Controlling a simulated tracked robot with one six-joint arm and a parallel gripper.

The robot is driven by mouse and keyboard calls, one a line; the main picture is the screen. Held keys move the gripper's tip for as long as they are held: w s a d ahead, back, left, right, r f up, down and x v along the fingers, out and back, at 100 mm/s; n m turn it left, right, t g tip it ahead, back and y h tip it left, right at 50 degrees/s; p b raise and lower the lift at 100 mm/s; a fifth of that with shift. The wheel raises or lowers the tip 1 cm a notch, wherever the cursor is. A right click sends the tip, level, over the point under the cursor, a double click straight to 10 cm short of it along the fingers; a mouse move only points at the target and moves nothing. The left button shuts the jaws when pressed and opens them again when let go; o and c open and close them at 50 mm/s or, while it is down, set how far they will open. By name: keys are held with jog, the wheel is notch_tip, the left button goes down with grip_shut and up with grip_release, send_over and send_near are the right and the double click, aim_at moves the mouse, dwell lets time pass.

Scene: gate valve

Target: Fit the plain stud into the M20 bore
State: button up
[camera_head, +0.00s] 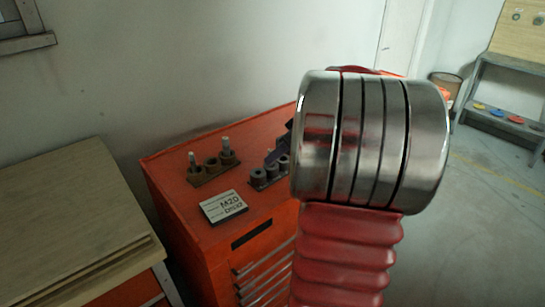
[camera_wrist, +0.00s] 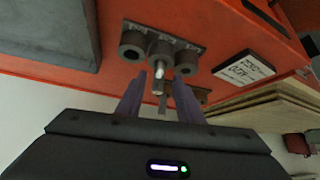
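A grey block (camera_wrist: 148,33) with three round bored bosses sits on the orange cabinet top in the wrist view. It also shows in the head view (camera_head: 258,178), partly hidden by my arm. A grey stud (camera_wrist: 158,80) with a bright section lines up with the middle boss. I cannot tell how deep it sits in that bore. My gripper (camera_wrist: 158,80) has its two dark fingers on either side of this stud, with visible gaps, so it looks open. An M20 plate (camera_head: 223,206) lies nearby. A brown rack (camera_head: 210,172) holds two upright studs (camera_head: 226,150) at its ends.
The orange cabinet (camera_head: 180,220) has free top surface around the blocks. A wooden bench (camera_head: 70,220) stands at left, beside a pale wall. A grey shelf (camera_head: 510,110) stands at far right. My red-sleeved arm covers much of the head view's right half.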

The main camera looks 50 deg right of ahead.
jog(key=v, duration=0.9)
jog(key=shift+w, duration=0.2)
jog(key=shift+r, duration=0.1)
jog(key=w+a+f+g, duration=0.1)
jog(key=w+a+g, duration=0.15)
jog(key=a, duration=1.95)
jog(key=s+a+f+m, duration=0.1)
jog(key=s+a+f, duration=0.1)
jog(key=s+a, duration=0.3)
jog(key=s+a+f+h, duration=0.1)
jog(key=s+a+f, duration=0.2)
jog(key=a, duration=0.9)
jog(key=shift+s+m, duration=0.4)
jog(key=shift+s, duration=0.65)
